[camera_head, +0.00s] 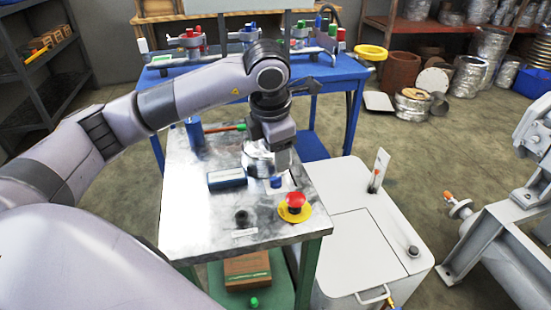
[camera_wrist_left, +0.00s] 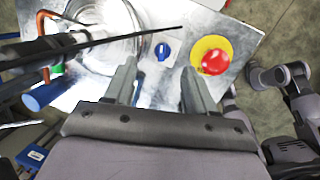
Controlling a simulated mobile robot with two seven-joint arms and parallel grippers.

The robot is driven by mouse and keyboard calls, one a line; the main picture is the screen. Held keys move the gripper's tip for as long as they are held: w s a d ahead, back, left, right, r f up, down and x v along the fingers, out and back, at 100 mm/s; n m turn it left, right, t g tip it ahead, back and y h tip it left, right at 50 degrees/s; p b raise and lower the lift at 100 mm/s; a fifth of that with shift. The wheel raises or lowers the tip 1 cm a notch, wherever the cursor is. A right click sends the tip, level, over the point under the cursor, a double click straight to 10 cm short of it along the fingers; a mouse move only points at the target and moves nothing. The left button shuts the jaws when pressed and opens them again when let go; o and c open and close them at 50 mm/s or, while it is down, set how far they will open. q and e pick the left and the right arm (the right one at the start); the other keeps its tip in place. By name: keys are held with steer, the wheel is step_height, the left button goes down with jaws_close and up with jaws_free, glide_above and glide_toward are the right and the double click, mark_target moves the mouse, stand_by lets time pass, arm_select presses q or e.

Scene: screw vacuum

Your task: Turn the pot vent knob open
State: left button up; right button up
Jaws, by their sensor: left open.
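A blue knob (camera_head: 277,182) sits on a white plate on the metal tabletop; in the left wrist view it shows as a blue knob (camera_wrist_left: 162,50) with a pointer shape. I take it as the vent knob. The shiny round pot (camera_wrist_left: 97,62) is beside it, partly hidden by my left arm in the head view. My left gripper (camera_wrist_left: 158,76) is open and empty, its two fingers pointing toward the blue knob, which shows just beyond the gap between the tips. In the head view the gripper hangs close above the knob. My right gripper cannot be made out.
A red emergency button (camera_head: 295,204) on a yellow base is close to the right of the knob. A blue-grey box (camera_head: 227,178) and a black knob (camera_head: 241,217) are on the metal table (camera_head: 190,225). A white cabinet (camera_head: 360,250) stands at right. A thin dark rod (camera_wrist_left: 120,38) crosses the wrist view.

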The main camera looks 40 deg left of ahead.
mark_target(276, 177)
arm_select(q)
steer(key=m+p, duration=0.1)
steer(key=m, duration=0.1)
steer(key=m+p, duration=0.2)
steer(key=m, duration=0.1)
steer(key=w+m+g+p, duration=0.1)
steer(key=m, duration=0.1)
steer(key=shift+a+r, duration=0.2)
steer(key=shift+r, duration=0.15)
steer(key=m+p, duration=0.1)
steer(key=m, duration=0.1)
steer(key=m+g+p, duration=0.1)
steer(key=m+p, duration=0.1)
steer(key=m, duration=0.1)
steer(key=shift+w+a+f+m+h, duration=0.1)
steer(key=shift+a+f+m+h, duration=0.05)
steer(key=shift+m+h, duration=0.15)
steer(key=shift+m+p, duration=0.5)
steer(key=shift+m, duration=0.1)
steer(key=shift+f+m+g+p, duration=0.3)
steer(key=shift+m+p, duration=0.1)
steer(key=shift+m, duration=0.6)
steer(key=shift+a+f+m, duration=0.1)
steer(key=shift+f+m, duration=0.2)
step_height(276, 177, down, 7)
steer(key=shift+r+p, duration=0.1)
steer(key=shift+p, duration=0.4)
steer(key=shift+c, duration=0.3)
